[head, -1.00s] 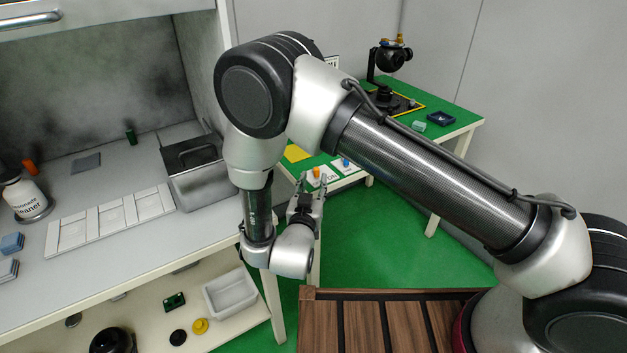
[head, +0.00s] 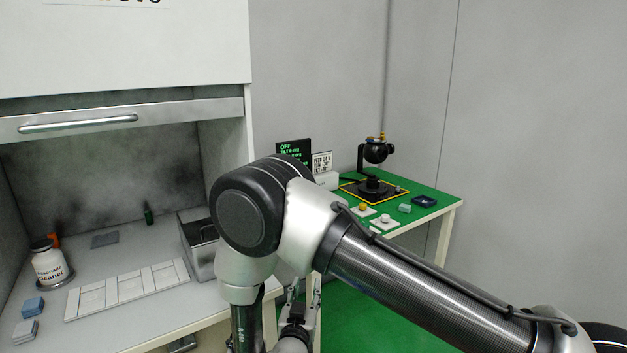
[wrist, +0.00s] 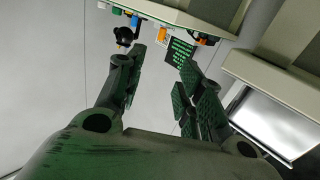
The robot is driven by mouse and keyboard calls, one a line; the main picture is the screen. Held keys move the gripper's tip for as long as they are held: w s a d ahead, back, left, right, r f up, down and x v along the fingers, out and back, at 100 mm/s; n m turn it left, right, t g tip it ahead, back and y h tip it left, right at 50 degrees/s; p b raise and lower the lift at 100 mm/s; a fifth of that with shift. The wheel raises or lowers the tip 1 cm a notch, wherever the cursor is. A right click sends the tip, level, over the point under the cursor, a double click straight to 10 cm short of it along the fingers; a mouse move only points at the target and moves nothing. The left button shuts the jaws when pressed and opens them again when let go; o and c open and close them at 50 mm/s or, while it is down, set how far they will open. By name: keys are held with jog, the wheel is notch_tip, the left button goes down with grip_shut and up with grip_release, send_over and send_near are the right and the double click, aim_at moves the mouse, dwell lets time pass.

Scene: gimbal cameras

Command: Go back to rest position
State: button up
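My gripper (wrist: 160,75) is open in the wrist view, with its two fingers apart and nothing between them. In the head view my gripper (head: 303,302) is low in the middle, partly hidden behind my own arm. My arm is folded, with its elbow high at the centre and its forearm hanging down. The fingertips touch nothing that I can see.
A fume hood (head: 130,121) on the left holds a white bottle (head: 50,265), a metal box (head: 197,243) and white trays (head: 125,290). A green table (head: 440,190) behind my arm bears a black gimbal camera (head: 376,152). Green floor (head: 365,325) is clear beyond my arm.

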jog(key=s+a+f+n+g+y, duration=0.2)
jog(key=s+a+f+g, duration=0.15)
jog(key=f+g, duration=0.3)
jog(key=s+a+f+n+g+y, duration=0.2)
jog(key=s+f+g+y, duration=0.1)
jog(key=s+f+g, duration=0.3)
jog(key=s+d+r+n+g, duration=0.1)
jog(key=s+d+r+g, duration=0.15)
jog(key=d+r, duration=0.55)
jog(key=s+d+r+n+g, duration=0.1)
jog(key=s+d+r+g, duration=0.3)
jog(key=r, duration=0.6)
jog(key=s+d+r+m+t+h, duration=0.1)
jog(key=s+d+r, duration=0.3)
jog(key=d+r, duration=0.8)
jog(key=s+d+r+m+t+h, duration=0.1)
jog(key=s+d+r+m+t, duration=0.2)
jog(key=d+r, duration=0.9)
jog(key=s+d+t, duration=0.1)
jog(key=d, duration=0.6)
jog(key=shift+s+d+r+t, duration=0.2)
jog(key=shift+d+r+t, duration=0.1)
jog(key=shift+d, duration=0.1)
